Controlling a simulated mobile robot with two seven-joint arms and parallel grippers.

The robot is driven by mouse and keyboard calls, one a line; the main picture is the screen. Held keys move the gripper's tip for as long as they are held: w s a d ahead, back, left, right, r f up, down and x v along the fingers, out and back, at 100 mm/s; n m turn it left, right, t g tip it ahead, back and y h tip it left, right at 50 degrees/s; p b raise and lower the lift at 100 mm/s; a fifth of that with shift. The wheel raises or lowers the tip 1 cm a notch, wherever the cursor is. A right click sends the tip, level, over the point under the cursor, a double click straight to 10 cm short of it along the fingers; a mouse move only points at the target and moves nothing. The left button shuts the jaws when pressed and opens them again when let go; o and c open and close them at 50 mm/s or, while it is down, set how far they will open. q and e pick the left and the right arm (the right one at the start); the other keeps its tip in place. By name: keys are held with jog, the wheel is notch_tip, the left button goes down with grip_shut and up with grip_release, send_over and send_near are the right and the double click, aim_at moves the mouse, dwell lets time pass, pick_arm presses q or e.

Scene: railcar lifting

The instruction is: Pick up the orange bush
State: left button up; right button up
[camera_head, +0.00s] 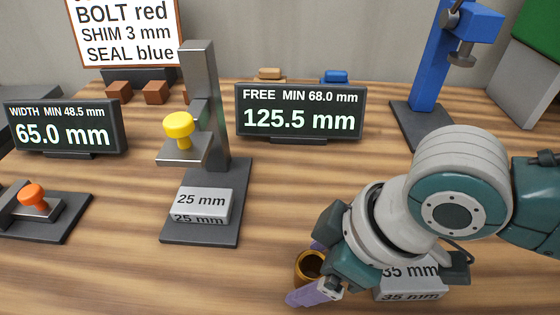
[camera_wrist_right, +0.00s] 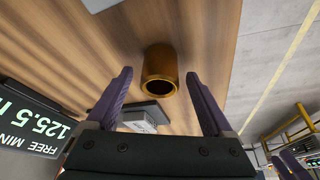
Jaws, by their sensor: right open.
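The orange bush is a hollow, brassy orange-brown cylinder (camera_head: 309,264) standing on the wooden table at the front, with its dark bore facing up. It also shows in the right wrist view (camera_wrist_right: 160,66), just past and between the fingertips. My right gripper (camera_head: 306,272) is open, with its purple fingers on either side of the bush in the head view. In the right wrist view the open fingers (camera_wrist_right: 158,76) have visible gaps to the bush. Part of the bush is hidden by the gripper in the head view.
A 35 mm block (camera_head: 408,292) lies beside the bush, partly behind my right arm. A 25 mm block (camera_head: 201,205) rests on a gauge stand with a yellow knob (camera_head: 178,125). Displays (camera_head: 301,112) stand behind. An orange-knobbed fixture (camera_head: 33,195) is at left. Table left of the bush is clear.

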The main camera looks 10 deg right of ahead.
jog(key=shift+c, duration=0.4)
grip_shut()
dwell(0.4)
